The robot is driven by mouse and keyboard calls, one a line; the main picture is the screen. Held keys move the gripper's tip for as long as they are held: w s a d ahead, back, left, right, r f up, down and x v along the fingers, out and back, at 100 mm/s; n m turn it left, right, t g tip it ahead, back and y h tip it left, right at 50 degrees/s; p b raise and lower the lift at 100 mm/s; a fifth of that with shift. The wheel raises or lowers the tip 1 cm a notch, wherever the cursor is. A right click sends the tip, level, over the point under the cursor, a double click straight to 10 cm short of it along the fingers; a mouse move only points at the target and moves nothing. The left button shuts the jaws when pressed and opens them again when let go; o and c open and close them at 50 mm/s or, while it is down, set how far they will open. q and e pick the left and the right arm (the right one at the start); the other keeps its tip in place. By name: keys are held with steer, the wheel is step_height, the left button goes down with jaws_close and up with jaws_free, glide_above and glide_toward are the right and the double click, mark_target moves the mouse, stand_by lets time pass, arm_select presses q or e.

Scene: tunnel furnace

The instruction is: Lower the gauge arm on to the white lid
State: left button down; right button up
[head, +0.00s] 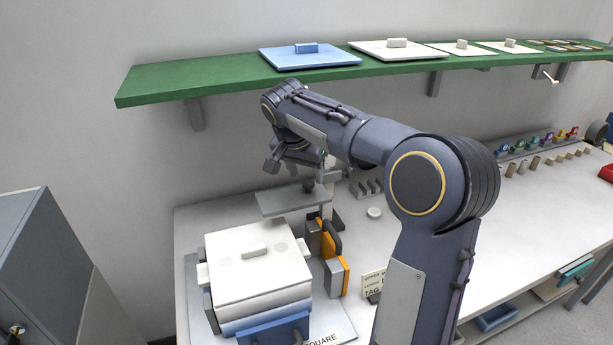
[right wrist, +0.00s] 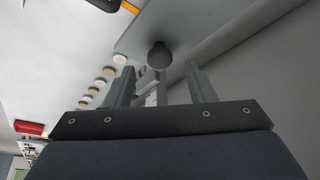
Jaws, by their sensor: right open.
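The white lid (head: 262,257) with a small block handle lies on the square box at the lower left of the head view. The gauge arm (head: 285,204) is a flat grey plate, raised above and behind the lid, apart from it. A dark round knob (head: 308,186) stands on the plate; the right wrist view shows the knob (right wrist: 160,58) just beyond the fingertips, between their lines. My right gripper (head: 302,166) is open close above the knob, partly hidden by its own wrist. The open fingers (right wrist: 160,78) show nothing held. My left gripper is not in view.
An orange block with a black handle (head: 333,240) stands right of the box. A green shelf (head: 190,82) above holds a blue lid (head: 310,56) and several white lids. A grey cabinet (head: 40,260) is at the left. Small parts line the bench's far right.

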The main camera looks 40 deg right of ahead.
mark_target(305, 190)
steer(key=shift+x, duration=1.45)
jaws_close()
